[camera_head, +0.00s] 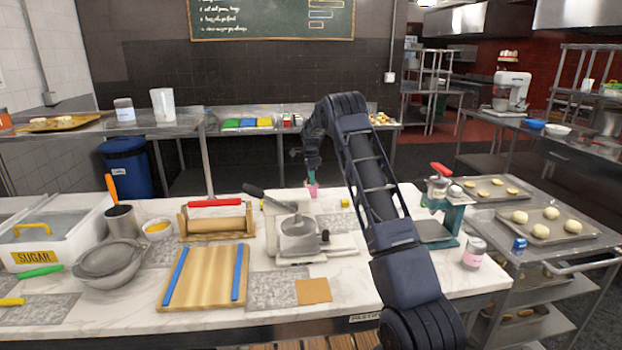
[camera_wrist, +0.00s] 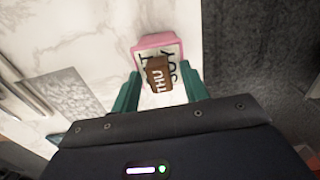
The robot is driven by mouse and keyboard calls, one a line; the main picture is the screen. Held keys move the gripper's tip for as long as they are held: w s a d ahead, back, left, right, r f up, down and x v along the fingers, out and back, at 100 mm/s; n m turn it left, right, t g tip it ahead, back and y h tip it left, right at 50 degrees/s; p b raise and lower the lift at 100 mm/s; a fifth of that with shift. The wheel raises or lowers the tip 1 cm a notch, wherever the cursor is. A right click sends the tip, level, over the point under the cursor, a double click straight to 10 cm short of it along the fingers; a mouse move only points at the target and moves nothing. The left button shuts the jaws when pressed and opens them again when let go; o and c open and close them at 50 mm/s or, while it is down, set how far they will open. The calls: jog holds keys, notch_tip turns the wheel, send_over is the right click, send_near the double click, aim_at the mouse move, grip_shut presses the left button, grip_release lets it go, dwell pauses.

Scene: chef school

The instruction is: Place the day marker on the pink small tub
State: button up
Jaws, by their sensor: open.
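The pink small tub (camera_wrist: 153,41) is below my gripper in the wrist view, with a pink rim and a pale top with dark lettering. The day marker (camera_wrist: 158,74), a small brown block reading "THU", appears over the tub's top, slightly turned. I cannot tell for sure whether it rests flat there. My gripper (camera_wrist: 160,92) is open, with its green fingers apart on either side of the marker. In the head view my gripper (camera_head: 311,178) points down at the far edge of the marble counter, over the pink tub (camera_head: 313,191); the marker cannot be made out there.
The dark floor lies beyond the counter's far edge.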

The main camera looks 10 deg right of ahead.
notch_tip(320, 180, up, 12)
jog(key=s+d+r+n+t, duration=0.1)
jog(key=s+d+r+n, duration=0.15)
jog(key=s+r, duration=0.55)
jog(key=s+d+r+n+t, duration=0.1)
jog(key=s+d+r+n, duration=0.3)
jog(key=s, duration=0.9)
jog(key=s+d+r+n, duration=0.1)
jog(key=s+r+n, duration=0.1)
jog(key=s+r, duration=0.65)
jog(key=s+f+n+t, duration=0.1)
jog(key=s+f+n, duration=0.2)
jog(key=s, duration=0.8)
jog(key=s+d+f+n, duration=0.1)
jog(key=s+f+n, duration=0.2)
jog(key=s, duration=0.9)
jog(key=s+f+n+t, duration=0.1)
jog(key=s+f+n, duration=0.2)
jog(key=s, duration=0.9)
jog(key=shift+d+f+t, duration=0.25)
jog(key=shift+f+t, duration=0.05)
jog(key=shift+f, duration=0.45)
